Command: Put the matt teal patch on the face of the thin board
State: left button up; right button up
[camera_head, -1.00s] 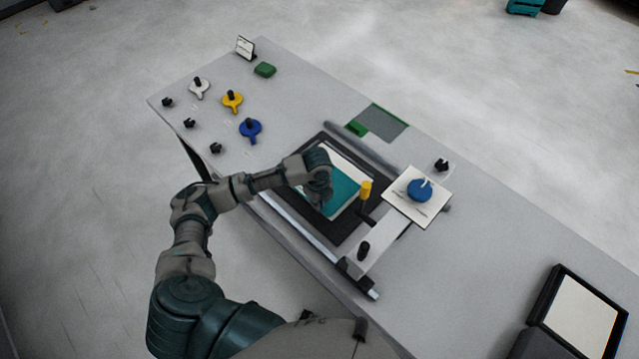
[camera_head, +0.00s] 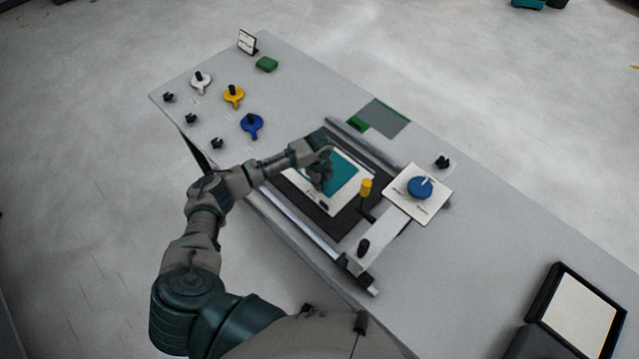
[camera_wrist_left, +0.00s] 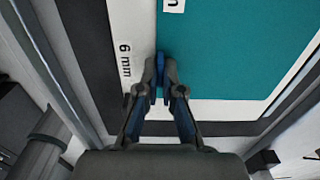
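The matt teal patch (camera_head: 345,174) lies over part of a white board (camera_head: 333,206) in the dark bed of the frame on the table. In the left wrist view, the teal patch (camera_wrist_left: 235,55) has a straight edge beside my fingertips, with the white board (camera_wrist_left: 130,25) marked "6 mm" to its left. My left gripper (camera_wrist_left: 161,82) has its fingertips nearly together at this edge, with blue between them; the pinch itself is partly hidden. In the head view, my left gripper (camera_head: 320,181) covers part of the patch. My right gripper is not in view.
A crank with a yellow handle (camera_head: 366,187) and a white plate with a blue knob (camera_head: 420,187) stand right of the bed. White, yellow (camera_head: 233,96) and blue knobbed pieces sit at the far left. A black-framed panel (camera_head: 580,315) lies at right.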

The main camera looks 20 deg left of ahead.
pick_arm(q)
jog(key=o, duration=0.4)
jog(key=shift+o, duration=0.2)
notch_tip(320, 180, up, 12)
jog(key=shift+b, duration=0.35)
jog(key=shift+s, duration=0.1)
